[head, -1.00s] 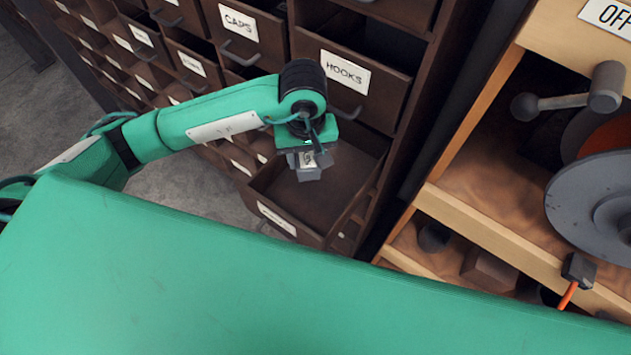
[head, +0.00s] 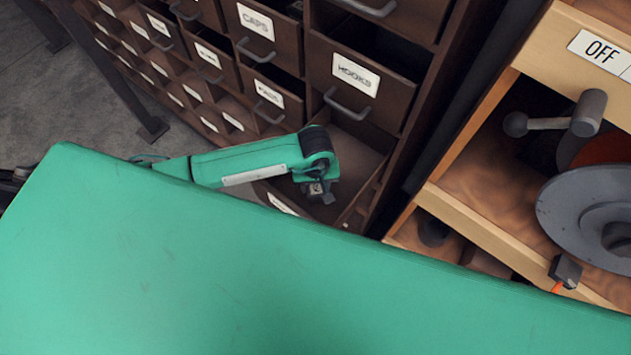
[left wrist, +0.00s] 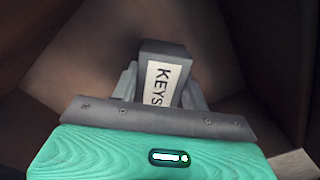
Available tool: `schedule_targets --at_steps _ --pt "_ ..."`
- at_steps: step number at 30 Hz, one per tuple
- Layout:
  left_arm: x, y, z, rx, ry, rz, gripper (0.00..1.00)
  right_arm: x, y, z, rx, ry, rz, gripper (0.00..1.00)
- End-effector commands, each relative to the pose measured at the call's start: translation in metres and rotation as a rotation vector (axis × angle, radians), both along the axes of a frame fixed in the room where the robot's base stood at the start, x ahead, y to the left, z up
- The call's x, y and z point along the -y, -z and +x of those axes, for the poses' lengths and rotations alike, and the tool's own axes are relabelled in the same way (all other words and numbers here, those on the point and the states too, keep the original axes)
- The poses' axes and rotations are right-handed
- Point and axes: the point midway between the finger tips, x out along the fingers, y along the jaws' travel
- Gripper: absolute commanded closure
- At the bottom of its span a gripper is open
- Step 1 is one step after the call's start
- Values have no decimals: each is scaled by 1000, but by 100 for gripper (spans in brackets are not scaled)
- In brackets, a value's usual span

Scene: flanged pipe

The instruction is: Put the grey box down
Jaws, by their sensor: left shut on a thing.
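The grey box (left wrist: 165,75) shows in the left wrist view with a white label that reads KEYS. My left gripper (left wrist: 163,88) is shut on it, with a finger on each side. In the head view the left gripper (head: 318,192) is over the open lower drawer (head: 358,160), below the drawer labelled HOOKS. Brown drawer surfaces lie around and beyond the box in the wrist view. I cannot tell whether the box touches the drawer floor. My right gripper is not in view.
A dark wooden cabinet with labelled drawers, among them HOOKS (head: 358,82) and CAPS (head: 258,30), stands behind. A pale wooden shelf unit (head: 470,215) with a grey disc (head: 590,215) and a lever is at the right. My green body covers the lower foreground.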

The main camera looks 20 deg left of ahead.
Motion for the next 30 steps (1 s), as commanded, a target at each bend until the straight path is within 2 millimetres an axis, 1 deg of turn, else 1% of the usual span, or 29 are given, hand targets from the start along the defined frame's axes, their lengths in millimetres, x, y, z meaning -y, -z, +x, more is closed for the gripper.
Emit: schedule_targets --at_steps 6,9,10,13,21,25,28,30 --pt "0 0 0 1 1 0 83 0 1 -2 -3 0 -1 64" --pt "0 4 0 1 1 0 83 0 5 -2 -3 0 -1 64" --pt "0 3 0 0 1 -1 53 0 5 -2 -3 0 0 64" --pt "0 2 0 0 1 -1 33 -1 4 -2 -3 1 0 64" --pt "0 2 0 0 1 -1 33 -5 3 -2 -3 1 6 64" --pt "0 -3 0 0 0 -1 33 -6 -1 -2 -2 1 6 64" --pt "1 -15 2 5 2 -3 33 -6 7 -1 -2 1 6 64" --pt "0 -28 1 6 4 -3 33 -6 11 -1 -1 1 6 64"
